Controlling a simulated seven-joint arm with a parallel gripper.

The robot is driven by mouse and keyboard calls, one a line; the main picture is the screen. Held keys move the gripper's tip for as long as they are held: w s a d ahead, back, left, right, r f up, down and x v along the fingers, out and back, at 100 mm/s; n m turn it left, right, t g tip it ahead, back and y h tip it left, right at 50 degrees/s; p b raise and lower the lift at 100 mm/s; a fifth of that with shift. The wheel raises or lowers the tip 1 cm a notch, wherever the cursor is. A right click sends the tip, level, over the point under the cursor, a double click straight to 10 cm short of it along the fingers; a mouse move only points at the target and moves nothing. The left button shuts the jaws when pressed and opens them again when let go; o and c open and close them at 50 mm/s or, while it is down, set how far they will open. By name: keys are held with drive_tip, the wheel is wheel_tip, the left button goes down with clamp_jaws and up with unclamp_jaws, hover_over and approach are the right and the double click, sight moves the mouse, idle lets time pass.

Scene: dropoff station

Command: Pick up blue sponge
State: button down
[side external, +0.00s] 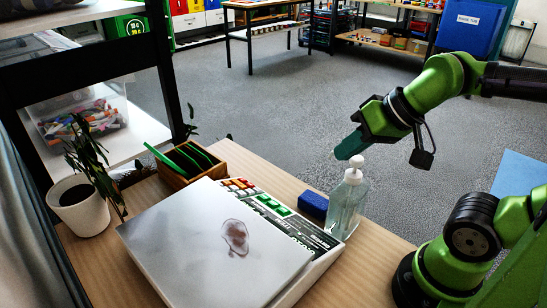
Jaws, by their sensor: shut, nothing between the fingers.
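The blue sponge (313,204) lies on the wooden table, just left of a clear pump bottle and right of the white scale. My gripper (350,146) is in the air above and to the right of the sponge, over the bottle's pump in the picture. Its teal fingers are shut and hold nothing. The gripper is apart from the sponge. The sponge's right end is close to the bottle; I cannot tell if they touch.
The clear pump bottle (347,208) stands upright beside the sponge. A white scale (190,240) with a brownish stain on its plate fills the table's middle. A wooden box (177,178) with green items stands behind it. A potted plant (82,205) is at left.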

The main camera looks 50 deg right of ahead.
drive_tip(key=shift+c, duration=1.8)
unclamp_jaws()
